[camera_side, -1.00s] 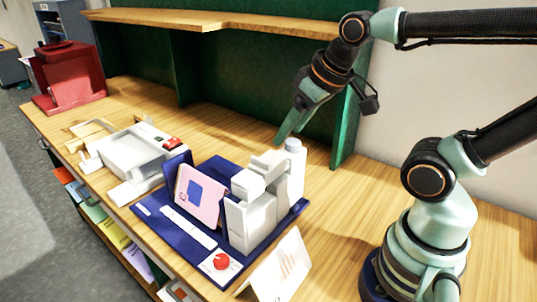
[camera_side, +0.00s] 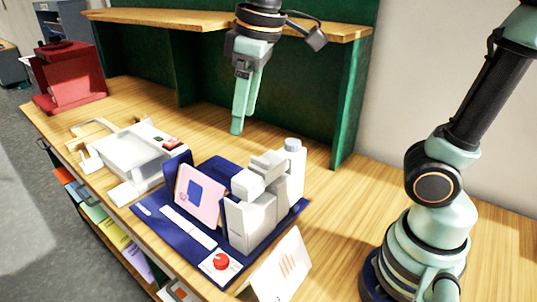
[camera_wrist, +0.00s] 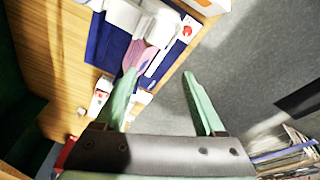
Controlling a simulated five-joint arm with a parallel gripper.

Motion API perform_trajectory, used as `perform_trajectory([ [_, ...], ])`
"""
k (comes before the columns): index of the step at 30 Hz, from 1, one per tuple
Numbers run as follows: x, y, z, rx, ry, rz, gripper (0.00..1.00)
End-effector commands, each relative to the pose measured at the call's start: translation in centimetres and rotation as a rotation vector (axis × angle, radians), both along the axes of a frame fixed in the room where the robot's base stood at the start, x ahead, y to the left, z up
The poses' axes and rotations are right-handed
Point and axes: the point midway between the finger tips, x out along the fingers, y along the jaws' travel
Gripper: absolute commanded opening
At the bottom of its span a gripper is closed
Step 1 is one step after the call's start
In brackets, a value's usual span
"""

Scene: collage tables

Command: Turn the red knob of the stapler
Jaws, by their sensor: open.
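A white stapler-like machine (camera_side: 250,222) stands on a dark blue base (camera_side: 170,232) with a pink card (camera_side: 198,195) upright in it. The red round knob (camera_side: 221,261) sits on a white plate at the base's front corner. In the wrist view the red knob (camera_wrist: 187,31) shows near the top, beside the white body (camera_wrist: 162,28). My gripper (camera_side: 243,122) points down, high above the table behind the machine, apart from everything. In the wrist view my gripper (camera_wrist: 159,74) has its fingers spread with nothing held; the left finger partly covers the pink card.
A white device with a small red part (camera_side: 135,152) stands to the left. A red machine (camera_side: 70,75) is at the far left. A folded white card (camera_side: 280,268) stands at the front. A wooden shelf (camera_side: 140,17) runs along the back. Table space behind the blue base is clear.

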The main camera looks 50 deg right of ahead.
Motion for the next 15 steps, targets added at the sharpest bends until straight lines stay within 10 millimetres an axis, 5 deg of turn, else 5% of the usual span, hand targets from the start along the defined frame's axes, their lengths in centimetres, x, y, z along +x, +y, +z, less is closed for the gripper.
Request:
perform_trajectory([
  [15, 0.9, 7.9, -1.1, -0.085, 0.175, 0.308, 0.72],
])
